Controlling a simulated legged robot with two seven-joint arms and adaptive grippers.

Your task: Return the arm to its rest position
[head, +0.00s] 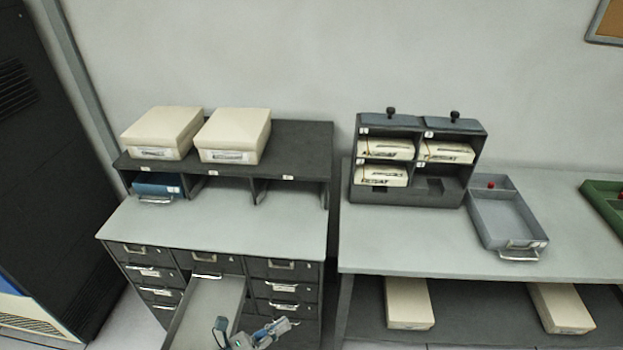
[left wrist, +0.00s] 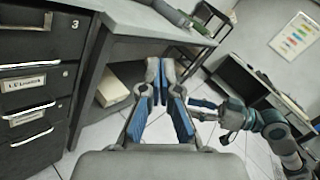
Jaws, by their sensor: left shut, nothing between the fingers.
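My left gripper (head: 250,335) is at the bottom edge of the head view, by the pulled-out drawer (head: 208,306) of the dark cabinet. In the left wrist view its blue-padded fingers (left wrist: 157,68) come together at the tips with nothing between them. The left wrist view also shows another arm of mine (left wrist: 248,117) on the right, reaching toward the middle.
Two cream boxes (head: 235,134) stand on the cabinet's shelf, with a blue tray (head: 157,185) in a slot below. A dark card rack (head: 407,197) and a grey tray (head: 503,219) are on the right table (head: 400,250). The cabinet's counter (head: 220,228) is clear.

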